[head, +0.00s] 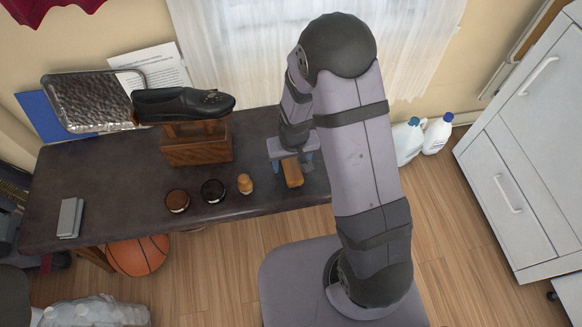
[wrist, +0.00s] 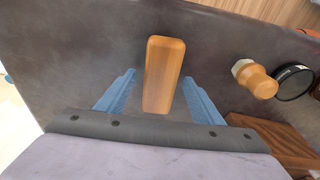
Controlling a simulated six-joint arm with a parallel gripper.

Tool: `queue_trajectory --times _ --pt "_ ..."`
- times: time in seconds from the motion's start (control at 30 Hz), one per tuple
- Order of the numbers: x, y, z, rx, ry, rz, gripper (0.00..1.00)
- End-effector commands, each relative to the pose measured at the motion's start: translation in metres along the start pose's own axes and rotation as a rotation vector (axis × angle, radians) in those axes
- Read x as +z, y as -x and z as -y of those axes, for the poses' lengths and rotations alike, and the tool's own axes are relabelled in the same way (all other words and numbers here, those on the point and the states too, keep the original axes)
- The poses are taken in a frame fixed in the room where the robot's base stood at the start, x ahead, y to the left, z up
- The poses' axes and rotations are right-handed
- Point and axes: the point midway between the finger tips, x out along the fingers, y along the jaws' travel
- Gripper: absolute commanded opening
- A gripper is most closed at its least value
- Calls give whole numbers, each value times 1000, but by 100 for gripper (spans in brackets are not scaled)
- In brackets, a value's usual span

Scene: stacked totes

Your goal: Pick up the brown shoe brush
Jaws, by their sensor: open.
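The brown shoe brush (head: 293,174) lies on the dark table (head: 100,195), near its right end and front edge in the head view. In the wrist view the brush (wrist: 163,75) is an orange-brown wooden block with rounded corners. My gripper (wrist: 160,85) is open, its two blue fingers on either side of the brush, with a gap on each side. In the head view my gripper (head: 291,168) is over the rear part of the brush and hides that end. I cannot tell how high the fingertips are above the table.
A small wooden-topped bottle (head: 245,184), a dark round tin (head: 213,191) and a brown tin (head: 177,200) stand left of the brush. A black shoe (head: 183,103) rests on a wooden stand (head: 197,148) farther back. A grey block (head: 70,217) lies at the left.

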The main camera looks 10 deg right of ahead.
Motion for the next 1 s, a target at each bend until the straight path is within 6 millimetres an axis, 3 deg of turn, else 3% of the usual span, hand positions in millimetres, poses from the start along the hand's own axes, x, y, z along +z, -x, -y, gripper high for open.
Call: queue_trajectory --times 0.1,0.37,0.57,0.87,1.0 --pt "1 -10 0 0 1 2 61" --pt "0 -10 0 0 1 0 61" --pt "0 -10 0 0 1 1 16" --pt "0 -9 0 0 1 0 14" --pt "-3 1 0 0 1 -3 14"
